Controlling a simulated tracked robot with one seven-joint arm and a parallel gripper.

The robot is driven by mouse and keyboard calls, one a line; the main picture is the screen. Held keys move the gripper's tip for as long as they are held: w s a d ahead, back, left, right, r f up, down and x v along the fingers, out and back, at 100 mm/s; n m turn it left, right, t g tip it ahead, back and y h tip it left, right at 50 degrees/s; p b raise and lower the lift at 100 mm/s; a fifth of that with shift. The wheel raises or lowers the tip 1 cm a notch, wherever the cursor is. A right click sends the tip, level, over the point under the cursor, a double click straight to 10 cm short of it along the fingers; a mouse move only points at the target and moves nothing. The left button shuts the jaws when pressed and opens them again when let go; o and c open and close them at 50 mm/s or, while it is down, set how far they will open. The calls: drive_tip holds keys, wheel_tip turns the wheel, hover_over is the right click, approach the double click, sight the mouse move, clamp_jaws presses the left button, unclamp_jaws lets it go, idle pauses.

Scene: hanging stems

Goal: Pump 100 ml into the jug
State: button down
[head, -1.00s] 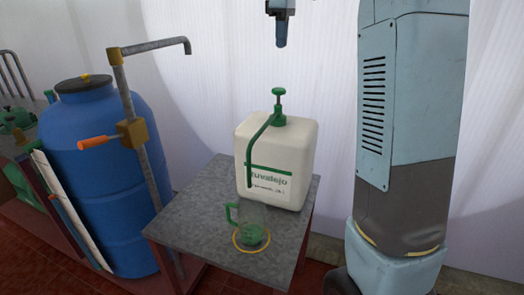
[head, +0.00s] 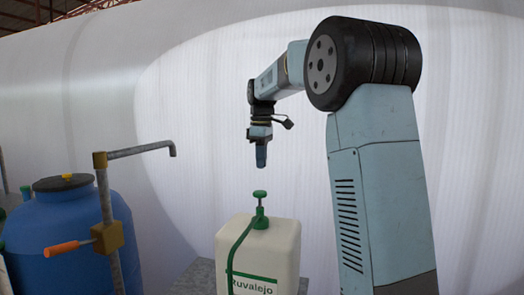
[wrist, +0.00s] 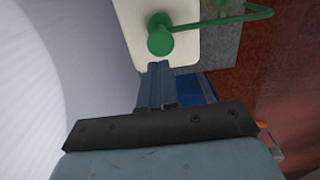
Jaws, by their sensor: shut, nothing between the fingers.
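A white canister (head: 268,250) with a green label line stands on the grey table (head: 200,278). A green pump (head: 260,207) with a round knob on a short stem sits on its top, and a green tube runs down its front. My gripper (head: 261,165) is shut and empty, pointing down a little above the pump knob, apart from it. In the wrist view my shut fingers (wrist: 160,68) show just below the pump knob (wrist: 160,38). The jug is out of the head view; a green shape at the top of the wrist view is too unclear to name.
A blue barrel (head: 66,240) stands at the left. Beside it is a metal standpipe (head: 107,210) with a spout and an orange-handled valve (head: 62,248). A pale translucent wall is behind. The air around the pump knob looks clear.

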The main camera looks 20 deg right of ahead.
sight(261, 192)
wheel_tip(261, 192, down, 8)
drive_tip(key=shift+r, duration=0.1)
idle(0.5)
drive_tip(key=shift+f, duration=1.8)
drive_tip(key=shift+s, duration=0.1)
wheel_tip(261, 192, up, 14)
drive_tip(key=shift+r, duration=0.25)
idle(0.5)
